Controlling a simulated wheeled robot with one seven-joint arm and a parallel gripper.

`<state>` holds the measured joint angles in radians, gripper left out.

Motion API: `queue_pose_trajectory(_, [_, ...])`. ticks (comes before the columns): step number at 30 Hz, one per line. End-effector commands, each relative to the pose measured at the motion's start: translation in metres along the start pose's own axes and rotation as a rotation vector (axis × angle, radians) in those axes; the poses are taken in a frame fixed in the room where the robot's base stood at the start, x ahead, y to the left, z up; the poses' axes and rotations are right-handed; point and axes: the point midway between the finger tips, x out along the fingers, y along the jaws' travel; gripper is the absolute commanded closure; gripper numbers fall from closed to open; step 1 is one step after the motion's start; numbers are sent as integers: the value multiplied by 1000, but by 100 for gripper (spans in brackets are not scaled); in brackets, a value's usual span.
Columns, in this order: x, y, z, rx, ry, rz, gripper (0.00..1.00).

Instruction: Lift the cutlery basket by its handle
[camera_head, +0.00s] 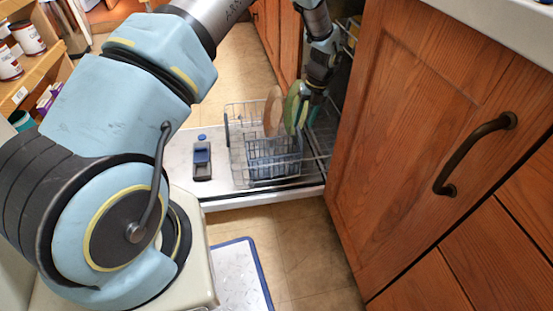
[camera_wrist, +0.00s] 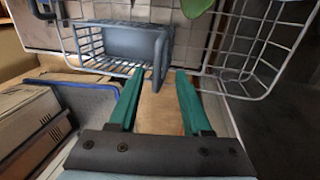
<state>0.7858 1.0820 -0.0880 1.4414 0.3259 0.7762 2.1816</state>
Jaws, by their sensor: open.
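The cutlery basket (camera_head: 272,160) is a grey-blue slatted box standing upright in the wire rack. In the wrist view, the basket (camera_wrist: 118,44) is just beyond the fingers, and its handle (camera_wrist: 161,62) rises as a loop at its right side. My gripper (camera_wrist: 158,78) is open, with two teal fingers. The near end of the handle appears in the gap between the fingertips, nearer the left one; I cannot tell how deep it reaches. No grip shows. In the head view, my wrist hangs over the rack and the fingertips are hard to make out behind the plates.
The wire rack (camera_head: 236,137) rests on the lowered dishwasher door (camera_head: 222,187). A brown plate (camera_head: 272,108) and a green plate (camera_head: 294,106) stand in it. The wooden cabinet (camera_head: 420,120) is close on the right.

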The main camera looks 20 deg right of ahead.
Motion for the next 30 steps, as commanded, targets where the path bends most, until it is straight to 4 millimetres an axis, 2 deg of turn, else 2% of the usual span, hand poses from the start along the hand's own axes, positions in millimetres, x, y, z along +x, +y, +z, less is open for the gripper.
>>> queue_pose_trajectory(12, [50,3,-5,-1,2,2,51])
queue_pose_trajectory(19, [51,3,-5,-2,0,0,51])
queue_pose_trajectory(30, [51,3,-5,-2,1,0,93])
